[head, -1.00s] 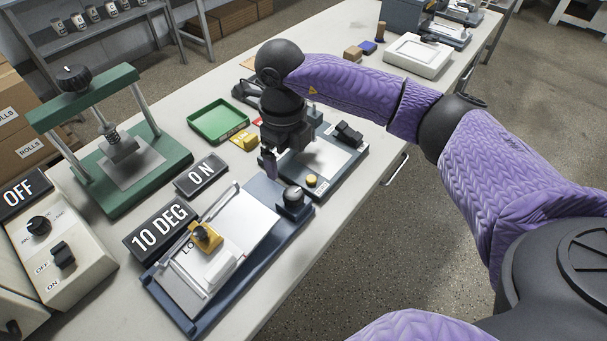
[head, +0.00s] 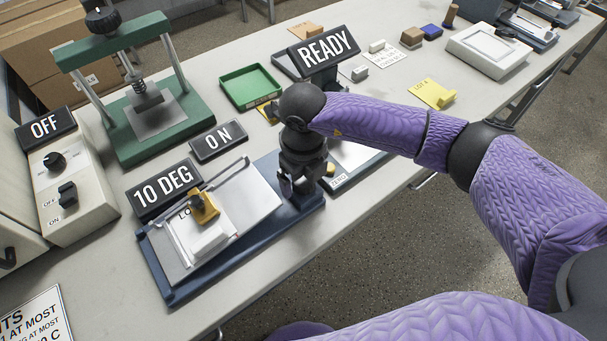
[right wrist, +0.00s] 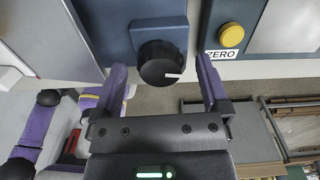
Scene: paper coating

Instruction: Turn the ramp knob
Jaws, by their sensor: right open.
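The ramp knob (right wrist: 158,55) is round and black with a pale mark on its face, on a dark blue block at the end of the coater. In the head view my right gripper (head: 302,192) is over the right end of the coater's dark blue base (head: 178,292) and hides the knob. In the right wrist view the gripper (right wrist: 161,68) is open, with one finger on each side of the knob and visible gaps. The 10 DEG sign (head: 163,192) stands behind the coater. My left gripper is not in view.
A green press (head: 190,125) and a control box (head: 85,195) with an OFF sign (head: 46,127) stand left. A green tray (head: 251,87) lies behind. A scale with a yellow button (right wrist: 231,36) is close beside the knob. A READY sign (head: 325,50) stands behind my arm.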

